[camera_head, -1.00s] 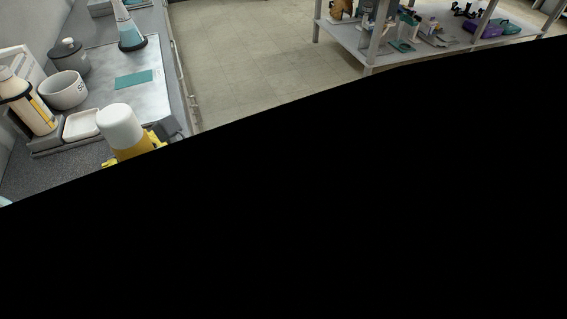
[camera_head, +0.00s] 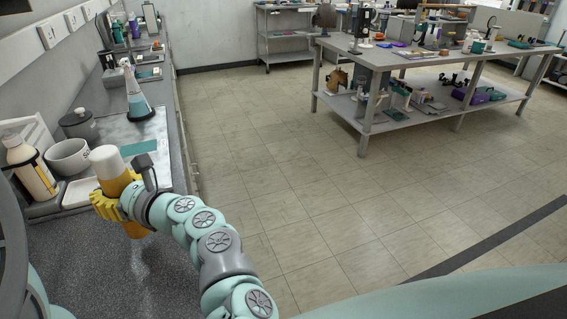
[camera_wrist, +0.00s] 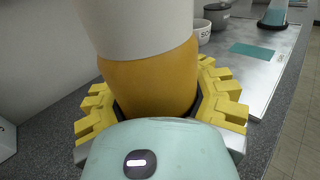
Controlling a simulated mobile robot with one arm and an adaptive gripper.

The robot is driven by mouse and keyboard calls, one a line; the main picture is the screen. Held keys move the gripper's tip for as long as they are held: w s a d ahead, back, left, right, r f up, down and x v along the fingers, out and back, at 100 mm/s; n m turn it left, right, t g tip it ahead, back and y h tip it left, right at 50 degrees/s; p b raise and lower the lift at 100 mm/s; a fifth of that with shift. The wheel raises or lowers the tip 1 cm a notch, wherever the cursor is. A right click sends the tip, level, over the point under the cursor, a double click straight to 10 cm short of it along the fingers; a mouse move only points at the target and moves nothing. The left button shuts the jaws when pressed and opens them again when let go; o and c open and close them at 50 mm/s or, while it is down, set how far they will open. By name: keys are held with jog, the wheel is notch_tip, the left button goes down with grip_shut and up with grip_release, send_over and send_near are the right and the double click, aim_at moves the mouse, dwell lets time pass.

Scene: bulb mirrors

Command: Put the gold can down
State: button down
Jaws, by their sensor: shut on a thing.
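The gold can (camera_head: 112,185), with a white top, is upright in my gripper (camera_head: 118,205) above the dark speckled counter (camera_head: 110,275). My yellow gripper fingers are closed around its gold body. In the wrist view the can (camera_wrist: 155,80) stands between the fingers (camera_wrist: 160,105), its top cut off by the frame edge and its lower end hidden by my gripper. In the head view its lower end shows below the fingers; I cannot tell whether it touches the counter.
A white dish (camera_head: 78,194), a white bowl (camera_head: 68,157), a cream bottle (camera_head: 32,172) and a grey lidded pot (camera_head: 79,124) stand behind and left. The near counter looks clear.

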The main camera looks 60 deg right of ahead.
jog(key=shift+w+d+f+p, duration=0.1)
jog(key=shift+w+f, duration=0.25)
jog(key=shift+f, duration=0.3)
jog(key=shift+w+d+f+p, duration=0.15)
jog(key=shift+w+f, duration=0.25)
jog(key=shift+f, duration=0.2)
jog(key=shift+w+d+f+p, duration=0.1)
jog(key=shift+w+f, duration=0.25)
jog(key=shift+f, duration=0.3)
jog(key=shift+f+b, duration=0.2)
jog(key=shift+b, duration=0.1)
jog(key=shift+c, duration=1.6)
grip_release()
jog(key=shift+r, duration=0.15)
jog(key=s+d+b, duration=0.2)
jog(key=s, duration=1)
jog(key=shift+d, duration=0.2)
jog(key=shift+r, duration=0.1)
